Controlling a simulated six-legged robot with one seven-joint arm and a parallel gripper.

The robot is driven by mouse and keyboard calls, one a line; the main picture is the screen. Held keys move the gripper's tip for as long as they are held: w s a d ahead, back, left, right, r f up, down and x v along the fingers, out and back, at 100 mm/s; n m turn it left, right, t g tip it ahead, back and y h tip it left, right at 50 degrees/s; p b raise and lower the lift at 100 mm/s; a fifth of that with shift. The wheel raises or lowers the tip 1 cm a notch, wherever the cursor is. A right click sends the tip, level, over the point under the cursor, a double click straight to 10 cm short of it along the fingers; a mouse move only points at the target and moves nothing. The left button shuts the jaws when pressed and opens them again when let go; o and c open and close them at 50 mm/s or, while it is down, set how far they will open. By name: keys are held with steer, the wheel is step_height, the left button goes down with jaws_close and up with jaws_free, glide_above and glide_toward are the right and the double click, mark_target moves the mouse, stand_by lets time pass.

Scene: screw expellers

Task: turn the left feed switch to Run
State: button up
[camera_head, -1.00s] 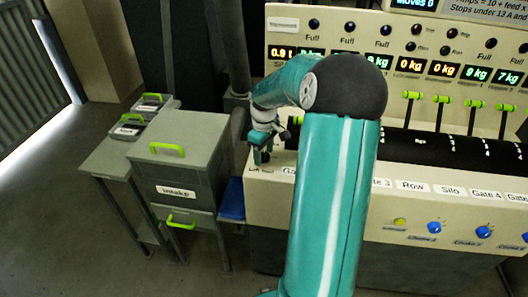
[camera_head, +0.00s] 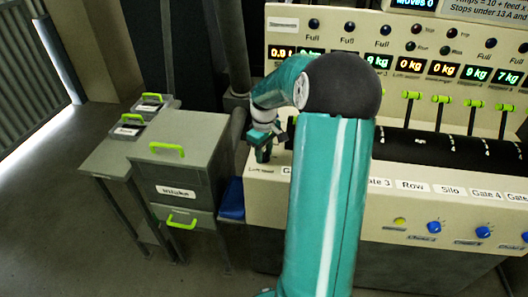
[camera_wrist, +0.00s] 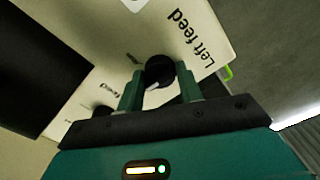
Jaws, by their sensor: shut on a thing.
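The left feed switch (camera_wrist: 159,70) is a round black knob with a white pointer mark, on a cream panel beside the label "Left feed" (camera_wrist: 192,38). A small position label (camera_wrist: 133,58) by the knob is too blurred to read.
A second dark knob (camera_wrist: 103,110) sits nearby on the same panel. Grey cabinets (camera_head: 178,165) with green handles stand left of the console. A black roller (camera_head: 455,150) and green-tipped levers (camera_head: 441,99) lie to the right. Open floor is at the lower left.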

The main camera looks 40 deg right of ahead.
mark_target(264, 153)
steer(key=m, duration=1)
steer(key=shift+m, duration=0.4)
stand_by(0.4)
steer(key=o, duration=1)
step_height(264, 153, up, 14)
steer(key=shift+f, duration=0.1)
